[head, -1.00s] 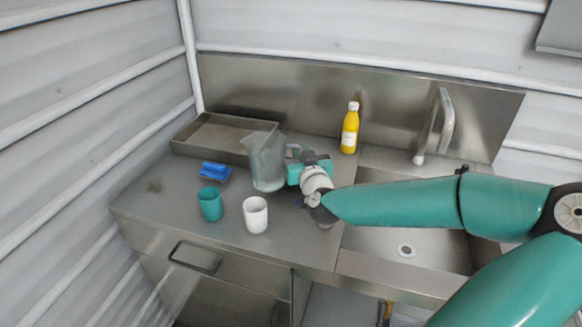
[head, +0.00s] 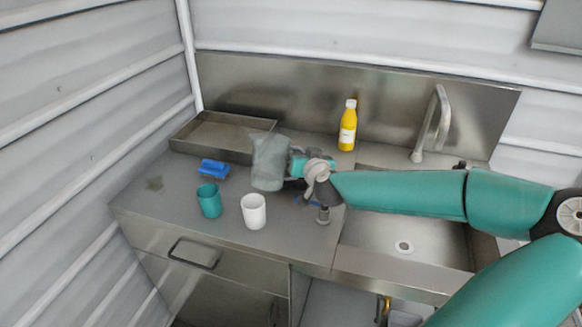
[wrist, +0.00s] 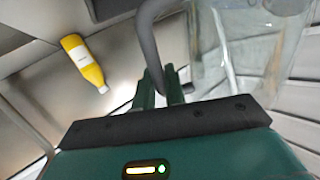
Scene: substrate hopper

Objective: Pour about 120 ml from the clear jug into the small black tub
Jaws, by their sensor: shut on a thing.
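The clear jug (head: 269,165) is over the counter behind the teal and white cups and looks tilted in the head view. My gripper (head: 297,165) is at its right side, shut on its handle. In the wrist view the dark handle (wrist: 148,38) runs between the fingers (wrist: 163,82), with the clear jug wall (wrist: 240,45) to the right. I cannot tell how much is in the jug. No small black tub can be made out in either view.
A teal cup (head: 209,201) and a white cup (head: 254,211) stand in front of the jug. A blue sponge-like block (head: 213,168) and a metal tray (head: 192,148) are behind left. A yellow bottle (head: 348,126), tap (head: 432,125) and sink (head: 375,232) are right.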

